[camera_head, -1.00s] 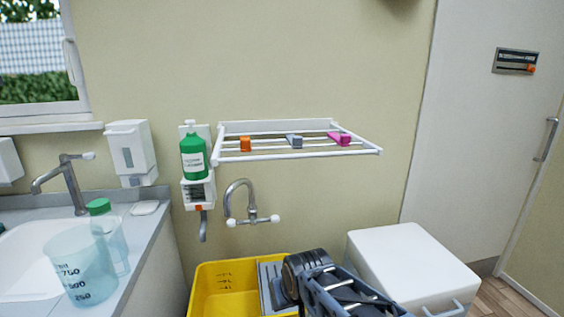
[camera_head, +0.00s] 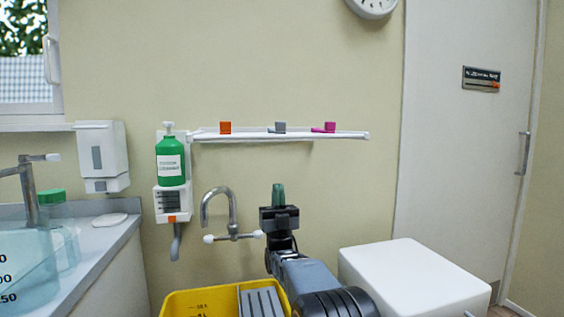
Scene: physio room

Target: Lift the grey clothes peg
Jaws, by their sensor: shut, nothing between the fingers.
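The grey clothes peg (camera_head: 280,127) sits on the white wall rack (camera_head: 345,136), between an orange peg (camera_head: 225,127) and a magenta peg (camera_head: 329,127). The rack is seen nearly edge-on, so its bars are hidden. My gripper (camera_head: 278,194) points upward below the rack, almost straight under the grey peg in the picture. Its fingers are together with nothing between them, and wall shows between the fingertips and the rack.
A green bottle (camera_head: 170,160) stands in a wall holder left of the rack. A yellow bucket (camera_head: 185,303) and a white box (camera_head: 413,278) stand low down. The wall right of my gripper is clear.

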